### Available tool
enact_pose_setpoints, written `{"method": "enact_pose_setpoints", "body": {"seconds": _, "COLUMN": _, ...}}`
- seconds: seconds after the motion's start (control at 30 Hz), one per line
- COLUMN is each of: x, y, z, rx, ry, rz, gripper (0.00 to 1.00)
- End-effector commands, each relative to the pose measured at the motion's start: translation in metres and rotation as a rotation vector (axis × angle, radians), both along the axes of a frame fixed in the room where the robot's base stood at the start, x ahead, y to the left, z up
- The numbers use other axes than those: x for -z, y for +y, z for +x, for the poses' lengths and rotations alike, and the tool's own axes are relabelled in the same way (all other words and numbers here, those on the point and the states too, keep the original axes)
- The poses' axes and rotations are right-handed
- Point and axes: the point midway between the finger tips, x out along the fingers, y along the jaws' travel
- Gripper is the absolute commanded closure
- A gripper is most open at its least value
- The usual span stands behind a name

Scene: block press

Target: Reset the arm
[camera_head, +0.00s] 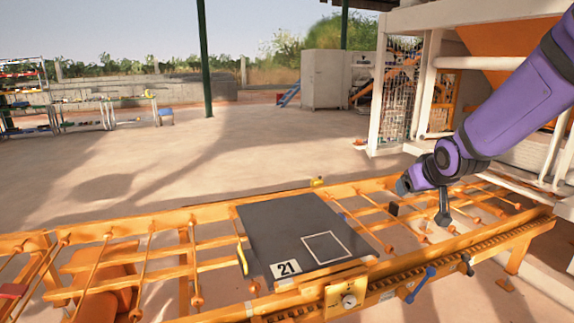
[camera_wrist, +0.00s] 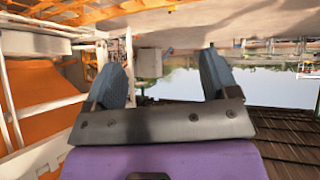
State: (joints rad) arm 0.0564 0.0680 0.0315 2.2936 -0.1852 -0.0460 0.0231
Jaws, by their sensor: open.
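My arm is purple and reaches in from the right in the head view. My gripper (camera_head: 443,218) hangs over the right part of the orange roller frame. In the wrist view my gripper (camera_wrist: 165,85) shows two blue-grey fingers spread well apart, with nothing between them. In that view the yard appears upside down beyond the fingers.
A dark plate (camera_head: 282,225) marked 21 with a white square outline lies on the orange roller frame (camera_head: 215,243). A blue-handled lever (camera_head: 421,284) is on the front rail. A white and orange machine (camera_head: 440,75) stands behind my arm. The floor at left is open.

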Motion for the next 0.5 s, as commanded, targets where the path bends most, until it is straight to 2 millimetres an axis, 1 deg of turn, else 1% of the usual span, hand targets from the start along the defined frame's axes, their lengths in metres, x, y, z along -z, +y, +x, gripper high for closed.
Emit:
{"method": "enact_pose_setpoints", "body": {"seconds": 0.03, "x": -0.014, "y": 0.0, "z": -0.015, "rx": 0.01, "ry": 0.009, "rz": -0.001, "gripper": 0.2}}
{"method": "enact_pose_setpoints", "body": {"seconds": 0.17, "x": -0.038, "y": 0.0, "z": -0.054, "rx": 0.036, "ry": 0.057, "rz": 0.0, "gripper": 0.2}}
{"method": "enact_pose_setpoints", "body": {"seconds": 0.2, "x": -0.044, "y": 0.0, "z": -0.066, "rx": 0.045, "ry": 0.071, "rz": 0.002, "gripper": 0.2}}
{"method": "enact_pose_setpoints", "body": {"seconds": 0.37, "x": -0.066, "y": 0.0, "z": -0.118, "rx": 0.072, "ry": 0.129, "rz": 0.013, "gripper": 0.2}}
{"method": "enact_pose_setpoints", "body": {"seconds": 0.5, "x": -0.079, "y": 0.002, "z": -0.166, "rx": 0.091, "ry": 0.18, "rz": 0.027, "gripper": 0.2}}
